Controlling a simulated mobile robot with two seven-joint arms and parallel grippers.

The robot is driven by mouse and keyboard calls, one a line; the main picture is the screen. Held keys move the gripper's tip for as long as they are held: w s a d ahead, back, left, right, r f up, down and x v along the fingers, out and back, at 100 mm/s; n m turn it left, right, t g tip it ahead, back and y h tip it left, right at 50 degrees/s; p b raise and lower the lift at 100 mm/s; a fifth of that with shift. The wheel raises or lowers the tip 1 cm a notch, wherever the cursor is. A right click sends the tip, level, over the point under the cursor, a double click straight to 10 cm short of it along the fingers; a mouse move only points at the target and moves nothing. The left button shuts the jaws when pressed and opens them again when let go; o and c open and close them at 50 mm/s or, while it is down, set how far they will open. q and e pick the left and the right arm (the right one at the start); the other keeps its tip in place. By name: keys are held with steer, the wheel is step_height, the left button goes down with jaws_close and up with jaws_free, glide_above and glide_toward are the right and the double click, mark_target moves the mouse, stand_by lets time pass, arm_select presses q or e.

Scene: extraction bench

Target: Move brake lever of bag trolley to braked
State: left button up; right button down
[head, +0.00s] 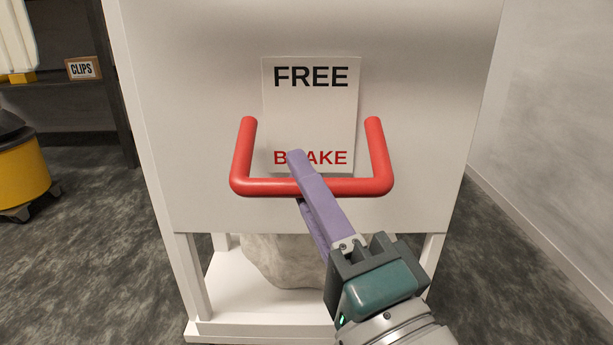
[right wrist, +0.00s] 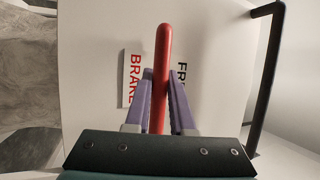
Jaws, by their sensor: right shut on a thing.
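The brake lever (head: 255,187) is a red U-shaped bar on the front of the white bag trolley (head: 200,120). Its crossbar hangs just below the word BRAKE on the label (head: 310,105), which has FREE at its top. My right gripper (head: 303,176) has purple fingers and is shut on the middle of the crossbar, covering part of the word BRAKE. In the right wrist view the red lever (right wrist: 162,80) runs between the two fingers (right wrist: 161,95). My left gripper is in neither view.
A pale sack (head: 285,262) sits on the trolley's low shelf. A black bar (right wrist: 268,80) shows at the right of the wrist view. A yellow bin (head: 22,175) and a shelf with a CLIPS sign (head: 83,68) stand left. A grey wall (head: 550,110) is at right.

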steer(key=shift+f, duration=0.25)
steer(key=c, duration=1.2)
jaws_free()
steer(key=shift+c, duration=0.2)
steer(key=o, duration=0.5)
steer(key=shift+w+r, duration=0.1)
steer(key=shift+w, duration=0.05)
steer(key=shift+s, duration=0.25)
steer(key=p+v, duration=0.3)
steer(key=v, duration=0.6)
steer(key=shift+s+d, duration=0.15)
steer(key=shift+s, duration=0.1)
